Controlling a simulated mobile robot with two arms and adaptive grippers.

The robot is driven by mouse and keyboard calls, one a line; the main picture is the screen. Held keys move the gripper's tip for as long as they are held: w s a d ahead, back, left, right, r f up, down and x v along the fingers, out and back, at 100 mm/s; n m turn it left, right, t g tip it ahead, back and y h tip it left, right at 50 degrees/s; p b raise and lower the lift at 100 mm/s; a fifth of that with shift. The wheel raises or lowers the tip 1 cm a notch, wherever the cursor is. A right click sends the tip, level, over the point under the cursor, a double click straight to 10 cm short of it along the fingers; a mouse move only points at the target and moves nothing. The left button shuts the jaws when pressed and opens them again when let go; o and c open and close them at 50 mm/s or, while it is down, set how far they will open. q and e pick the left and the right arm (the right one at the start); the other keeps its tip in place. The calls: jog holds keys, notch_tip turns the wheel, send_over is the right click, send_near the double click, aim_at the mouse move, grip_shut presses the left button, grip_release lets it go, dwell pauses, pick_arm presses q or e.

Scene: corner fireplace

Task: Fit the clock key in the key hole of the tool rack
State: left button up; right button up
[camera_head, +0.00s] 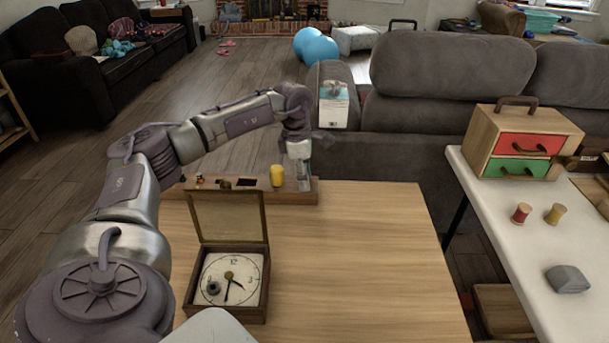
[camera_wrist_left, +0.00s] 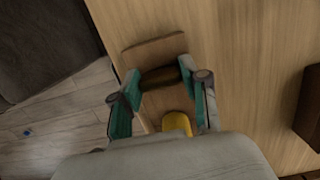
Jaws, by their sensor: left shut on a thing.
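The tool rack (camera_head: 268,198) is a low wooden bar along the far left edge of the wooden table. Its right end also shows in the left wrist view (camera_wrist_left: 150,50). A yellow handle (camera_head: 277,175) stands up from it, with dark openings (camera_head: 245,183) further left. My left gripper (camera_head: 303,183) points down at the rack's right end. In the left wrist view its teal-padded fingers close on a dark brown piece (camera_wrist_left: 160,77), which looks like the clock key's grip. Its lower part is hidden, so I cannot tell whether it is in a hole.
An open wooden clock box (camera_head: 225,311) with a white dial stands at the table's front left. The right part of the wooden table is clear. A white side table (camera_head: 510,245) on the right holds a small drawer chest (camera_head: 487,143), two spools and a grey block.

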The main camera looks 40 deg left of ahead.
pick_arm(q)
jog(key=o, duration=1.1)
jog(key=shift+f, duration=0.1)
notch_tip(320, 180, up, 12)
jog(key=s+a, duration=0.1)
